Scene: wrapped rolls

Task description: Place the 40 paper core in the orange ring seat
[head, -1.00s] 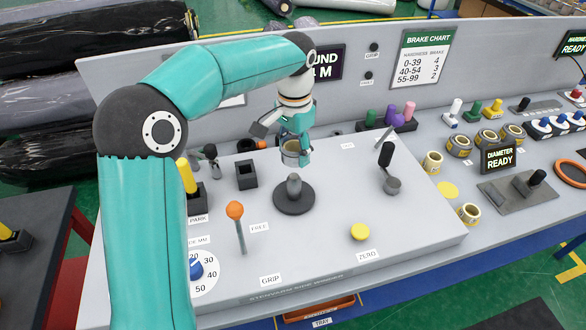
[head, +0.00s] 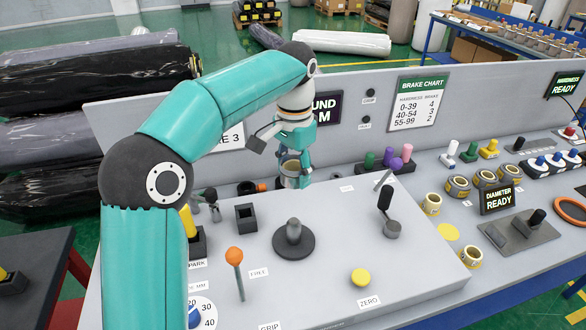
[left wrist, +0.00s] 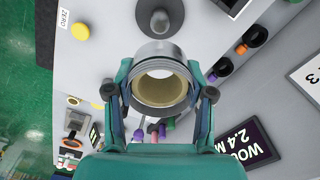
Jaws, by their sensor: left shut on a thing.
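My left gripper (head: 293,176) is shut on a short paper core (head: 291,167) with a tan inside and a grey outer wall. It holds the core above the back of the grey console. The left wrist view shows the core (left wrist: 160,88) between the two teal fingers (left wrist: 160,93), its open end facing the camera. No number is readable on it. An orange ring (head: 572,208), which looks like the orange ring seat, lies on the bench at the far right, partly cut off by the picture edge and well apart from the gripper. My right gripper is not in view.
A dark round base with a grey post (head: 293,238) stands in front of the gripper. An orange-tipped lever (head: 234,256) and a black-handled lever (head: 385,200) rise from the console. More cores (head: 458,187) and the diameter display (head: 497,200) stand to the right. A back panel (head: 350,115) runs behind.

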